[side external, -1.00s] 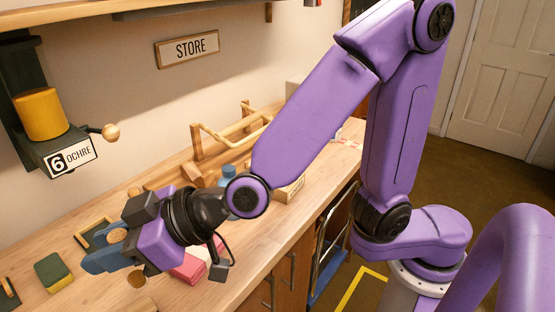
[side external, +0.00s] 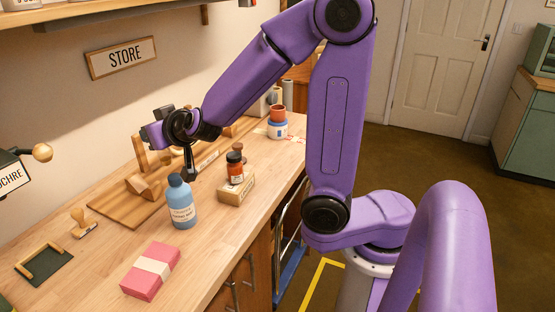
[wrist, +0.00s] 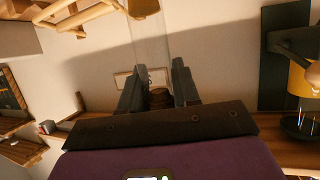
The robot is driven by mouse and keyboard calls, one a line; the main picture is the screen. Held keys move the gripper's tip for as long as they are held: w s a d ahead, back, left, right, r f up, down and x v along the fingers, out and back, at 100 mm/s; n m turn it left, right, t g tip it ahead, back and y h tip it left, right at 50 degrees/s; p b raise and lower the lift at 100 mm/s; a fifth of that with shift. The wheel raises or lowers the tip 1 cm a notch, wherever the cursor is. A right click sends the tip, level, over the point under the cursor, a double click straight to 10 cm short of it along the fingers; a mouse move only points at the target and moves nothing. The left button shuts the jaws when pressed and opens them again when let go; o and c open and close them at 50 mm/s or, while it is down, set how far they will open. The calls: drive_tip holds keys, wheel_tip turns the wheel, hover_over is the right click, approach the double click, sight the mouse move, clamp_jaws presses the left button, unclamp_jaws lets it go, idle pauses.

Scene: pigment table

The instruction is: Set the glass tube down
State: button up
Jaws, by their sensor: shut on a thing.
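My gripper (wrist: 157,82) is shut on the clear glass tube (wrist: 150,50), which shows in the wrist view as a faint pale strip between and beyond the dark fingers. A brown round piece (wrist: 160,98) sits between the fingers; I cannot tell whether it belongs to the tube. In the side external view my gripper (side external: 152,132) is above the back of the counter, by a wooden stand (side external: 145,188). The wrist hides most of the fingers there, and the tube cannot be made out. The wrist view seems upside down, with wooden bars (wrist: 90,15) at upper left.
A blue bottle (side external: 181,202), a brown jar (side external: 235,168) on a small box (side external: 236,190), and a white-and-blue pot (side external: 277,128) stand on the counter. A pink block (side external: 151,270), a stamp (side external: 83,224) and a dark tray (side external: 44,262) lie nearer. Bare counter shows between them.

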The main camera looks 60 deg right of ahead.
drive_tip(key=s+d+m+g+h, duration=0.2)
drive_tip(key=s+d+m+h, duration=0.15)
drive_tip(key=d, duration=0.65)
drive_tip(key=s+d+m+g+h, duration=0.2)
drive_tip(key=s+d+m+h, duration=0.15)
drive_tip(key=d, duration=0.65)
drive_tip(key=s+d+m+g+h, duration=0.3)
drive_tip(key=s+d+m+g, duration=0.35)
drive_tip(key=s+d, duration=0.65)
drive_tip(key=shift+n+g, duration=0.25)
drive_tip(key=shift+w+d+f, duration=1.25)
drive_tip(key=shift+w+f, duration=0.15)
drive_tip(key=shift+f, duration=1.65)
drive_tip(key=shift+w+d+f, duration=1.2)
drive_tip(key=shift+w+f, duration=0.25)
drive_tip(key=shift+f, duration=1.55)
drive_tip(key=shift+w+d+f, duration=1.25)
drive_tip(key=shift+w+f, duration=0.15)
drive_tip(key=shift+f, duration=1.65)
drive_tip(key=shift+f, duration=0.1)
